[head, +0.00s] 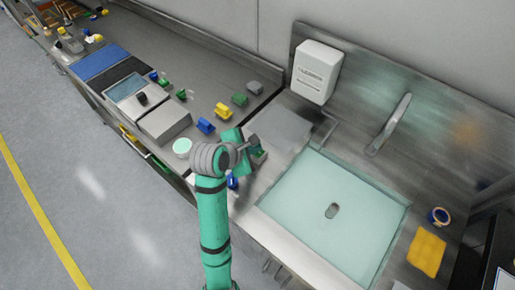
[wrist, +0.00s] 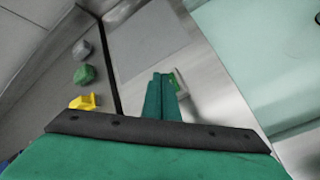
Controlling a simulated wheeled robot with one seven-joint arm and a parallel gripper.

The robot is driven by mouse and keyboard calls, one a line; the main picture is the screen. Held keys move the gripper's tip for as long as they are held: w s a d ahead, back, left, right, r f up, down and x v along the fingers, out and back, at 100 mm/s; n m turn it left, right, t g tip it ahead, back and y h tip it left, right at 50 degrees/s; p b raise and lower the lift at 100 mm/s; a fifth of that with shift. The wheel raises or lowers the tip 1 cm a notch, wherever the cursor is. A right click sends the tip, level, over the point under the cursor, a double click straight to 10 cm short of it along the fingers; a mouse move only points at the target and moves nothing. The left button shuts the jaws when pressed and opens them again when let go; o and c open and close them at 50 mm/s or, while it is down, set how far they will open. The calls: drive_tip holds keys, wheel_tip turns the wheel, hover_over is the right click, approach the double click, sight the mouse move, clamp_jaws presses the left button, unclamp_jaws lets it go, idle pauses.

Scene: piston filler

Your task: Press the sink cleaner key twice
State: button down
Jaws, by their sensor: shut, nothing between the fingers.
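A white dispenser-like box (head: 317,72) with dark markings is on the metal backsplash above the sink, in the head view. I cannot make out a key labelled sink cleaner. My gripper (head: 258,155) is over the metal counter at the left side of the sink, apart from the white box. In the wrist view my gripper (wrist: 162,80) has its two green fingers together, with nothing held between them.
The sink (head: 332,211) holds pale teal water or has a teal basin. A faucet (head: 390,124), a tape roll (head: 438,216) and a yellow sponge-like pad (head: 427,251) are to its right. Yellow (head: 223,111), blue (head: 205,126) and green (head: 239,99) blocks lie on the left counter.

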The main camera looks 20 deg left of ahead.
drive_tip(key=shift+r, duration=1.2)
drive_tip(key=shift+r, duration=2.5)
idle(0.7)
